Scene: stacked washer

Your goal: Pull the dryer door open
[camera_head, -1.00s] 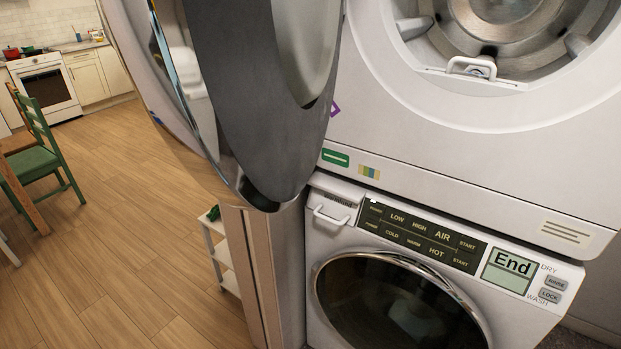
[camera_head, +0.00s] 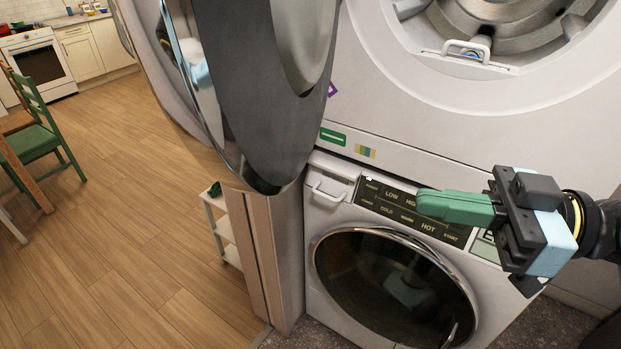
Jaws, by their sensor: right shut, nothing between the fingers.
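The dryer (camera_head: 440,135) is the upper machine of the stack, and its drum opening (camera_head: 510,35) is uncovered at the top right. The dryer door (camera_head: 245,90) is swung out to the left, standing open and seen close to its edge. My right gripper (camera_head: 422,204), with green fingers, comes in from the right. It is shut and empty in front of the washer's control panel, well to the right of the door and apart from it. My left gripper is not in view.
The washer (camera_head: 335,225) below has a round, closed glass door (camera_head: 395,285). A grey panel (camera_head: 265,255) stands left of the washer, with a small white shelf (camera_head: 222,225) beside it. Wooden floor (camera_head: 130,220) is clear at left, with a green chair (camera_head: 40,130) beyond.

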